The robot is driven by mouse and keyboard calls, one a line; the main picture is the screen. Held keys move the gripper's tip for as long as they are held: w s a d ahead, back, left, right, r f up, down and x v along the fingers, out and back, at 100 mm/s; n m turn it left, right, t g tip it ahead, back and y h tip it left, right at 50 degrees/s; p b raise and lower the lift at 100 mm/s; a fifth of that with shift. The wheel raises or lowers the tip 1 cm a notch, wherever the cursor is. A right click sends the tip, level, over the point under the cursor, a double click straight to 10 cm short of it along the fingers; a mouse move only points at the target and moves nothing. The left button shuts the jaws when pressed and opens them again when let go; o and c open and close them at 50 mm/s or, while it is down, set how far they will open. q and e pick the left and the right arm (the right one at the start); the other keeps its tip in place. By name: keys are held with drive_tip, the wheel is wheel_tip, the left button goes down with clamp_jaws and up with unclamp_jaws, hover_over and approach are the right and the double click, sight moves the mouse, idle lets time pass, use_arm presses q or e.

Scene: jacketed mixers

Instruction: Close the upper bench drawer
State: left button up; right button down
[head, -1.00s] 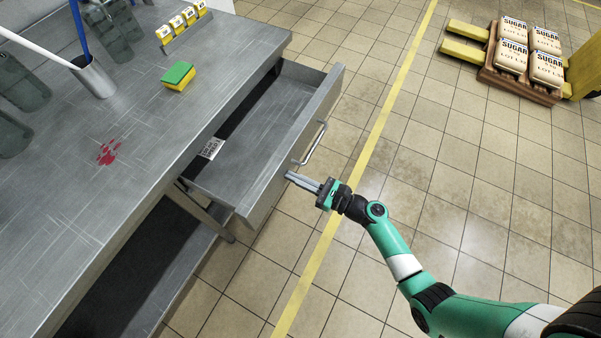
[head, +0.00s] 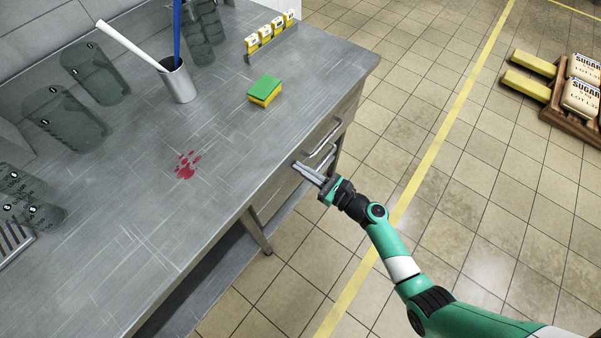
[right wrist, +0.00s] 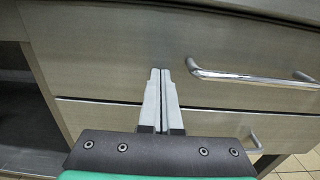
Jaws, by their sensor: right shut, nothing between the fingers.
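The upper bench drawer (head: 336,122) is in under the grey metal bench top (head: 130,215), with its inside out of sight. Its front also fills the right wrist view (right wrist: 100,55), with a chrome bar handle (right wrist: 245,78) on the right. No clear gap shows around the front, though I cannot tell if it is fully flush. My right gripper (head: 299,167) is shut and empty. Its fingertips (right wrist: 160,72) point at the drawer front left of the handle, touching it or very close. My left gripper is not in view.
A lower drawer (right wrist: 90,115) with its own handle (right wrist: 254,143) sits below. On the bench are a green-yellow sponge (head: 265,90), a metal cup (head: 178,80) and a red stain (head: 187,165). Tiled floor (head: 470,210) is open to the right; a pallet of sugar sacks (head: 580,98) stands far right.

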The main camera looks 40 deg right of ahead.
drive_tip(key=shift+w+f, duration=0.1)
idle(0.3)
idle(0.3)
drive_tip(key=p+v, duration=0.4)
drive_tip(key=v, duration=1)
